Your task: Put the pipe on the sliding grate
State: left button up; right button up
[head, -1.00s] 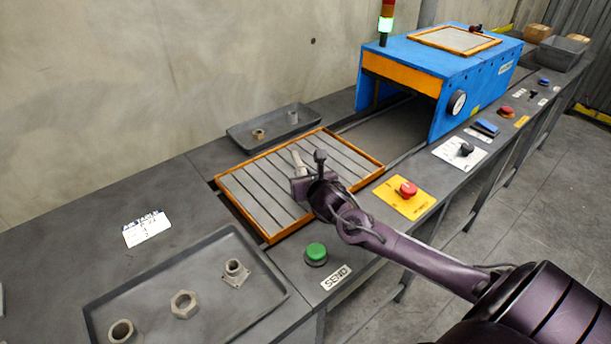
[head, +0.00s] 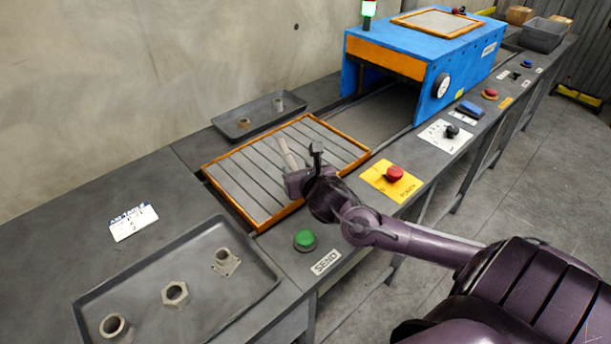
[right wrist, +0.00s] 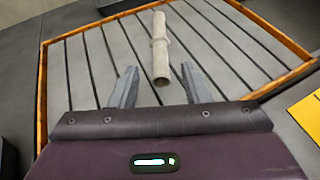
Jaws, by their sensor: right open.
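The pipe (head: 287,153) is a pale grey tube with a raised collar. It appears to lie on the slats of the sliding grate (head: 240,188), a grey slatted panel with an orange frame. My right gripper (head: 303,168) is over the grate's near side, just short of the pipe. In the right wrist view its fingers (right wrist: 160,88) are spread, with the near end of the pipe (right wrist: 160,48) between and beyond their tips, apart from both. The grate's frame (right wrist: 43,95) also shows there. My left gripper is not in view.
A blue machine (head: 425,62) with an open tunnel stands beyond the grate. A red button (head: 394,173) and a green button (head: 305,240) sit on the near edge. A front tray (head: 205,300) holds several metal fittings; a back tray (head: 245,122) holds two small parts.

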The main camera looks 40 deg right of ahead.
jog(key=v, duration=0.5)
jog(key=shift+s+a+r, duration=0.1)
jog(key=shift+s+r, duration=0.05)
jog(key=shift+s, duration=0.1)
